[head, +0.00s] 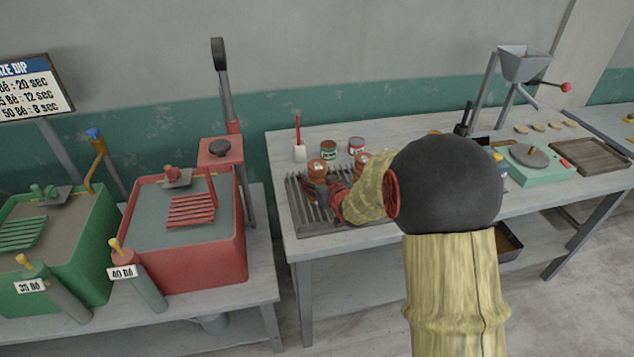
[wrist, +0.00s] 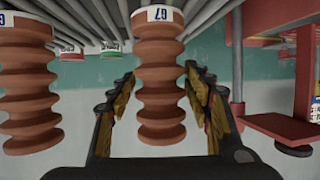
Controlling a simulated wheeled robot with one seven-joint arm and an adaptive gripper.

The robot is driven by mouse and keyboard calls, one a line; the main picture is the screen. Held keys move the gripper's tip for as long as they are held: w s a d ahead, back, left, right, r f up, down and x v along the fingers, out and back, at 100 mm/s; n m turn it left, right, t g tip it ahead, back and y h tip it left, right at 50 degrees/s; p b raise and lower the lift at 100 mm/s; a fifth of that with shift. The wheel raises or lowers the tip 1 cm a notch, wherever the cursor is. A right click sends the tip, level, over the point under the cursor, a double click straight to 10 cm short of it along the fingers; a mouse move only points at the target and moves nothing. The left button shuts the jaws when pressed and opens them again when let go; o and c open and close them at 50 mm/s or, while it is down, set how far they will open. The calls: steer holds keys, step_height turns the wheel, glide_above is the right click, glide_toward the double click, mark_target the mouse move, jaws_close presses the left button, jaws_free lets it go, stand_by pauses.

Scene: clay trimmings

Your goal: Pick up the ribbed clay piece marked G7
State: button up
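The ribbed clay piece marked G7 (wrist: 163,85) is a terracotta, ringed piece with a white label, in the middle of the upside-down wrist view. In the head view it appears to be the left terracotta piece (head: 317,168) on the slatted rack. My gripper (head: 322,189) reaches it from the front. In the wrist view its fingers (wrist: 160,78) are open on both sides of the piece, with a visible gap at each side. A second ribbed piece (wrist: 28,80) stands beside it, outside the fingers, its label partly cut off.
The slatted metal rack (head: 299,211) lies on the grey table (head: 284,145). Behind it stand a green-labelled can (head: 328,149), a red-labelled can (head: 356,145) and a red-handled scraper (head: 299,150). A red tank (head: 197,262) is to the left.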

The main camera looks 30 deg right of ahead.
jaws_close()
steer(key=shift+r, duration=0.1)
stand_by(0.4)
